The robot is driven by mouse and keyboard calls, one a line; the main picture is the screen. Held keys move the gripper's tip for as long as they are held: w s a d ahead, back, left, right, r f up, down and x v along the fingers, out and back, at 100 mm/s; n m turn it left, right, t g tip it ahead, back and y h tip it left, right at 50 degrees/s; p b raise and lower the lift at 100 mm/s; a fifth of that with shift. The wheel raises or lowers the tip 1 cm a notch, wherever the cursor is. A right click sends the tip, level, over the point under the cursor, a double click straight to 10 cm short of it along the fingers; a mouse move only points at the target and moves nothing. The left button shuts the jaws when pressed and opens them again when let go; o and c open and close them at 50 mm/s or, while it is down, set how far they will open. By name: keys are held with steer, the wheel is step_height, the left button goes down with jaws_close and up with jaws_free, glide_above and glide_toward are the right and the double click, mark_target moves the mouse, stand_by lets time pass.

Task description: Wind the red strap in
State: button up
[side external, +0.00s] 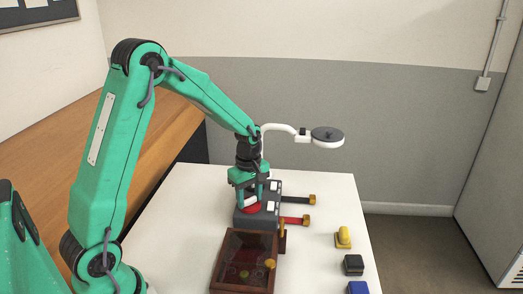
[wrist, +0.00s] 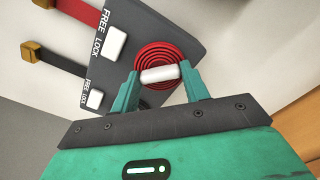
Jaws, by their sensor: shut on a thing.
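The dark grey strap box (side external: 243,222) stands on the white table, and fills the upper left of the wrist view (wrist: 160,20). A red spiral reel (wrist: 160,56) with a white crossbar handle (wrist: 159,74) shows on it. My gripper (wrist: 160,84) is shut on the white handle, one green finger at each end. The red strap (side external: 292,220) sticks out to the right with a brass end (side external: 306,220); in the wrist view it runs off the top left. A white switch (wrist: 115,43) sits beside the word LOCK.
A dark strap (side external: 297,199) with a brass end and a second, smaller white switch (wrist: 95,99) are on the same box. A brown framed case (side external: 217,275) stands in front. Yellow, black and blue pieces (side external: 353,265) line the right. A white curved arm (side external: 283,128) hangs above.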

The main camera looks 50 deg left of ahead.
steer(key=m, duration=1.4)
steer(key=shift+m, duration=0.3)
steer(key=m, duration=0.5)
steer(key=shift+m, duration=0.3)
steer(key=m, duration=0.5)
steer(key=shift+m, duration=0.4)
steer(key=o, duration=1)
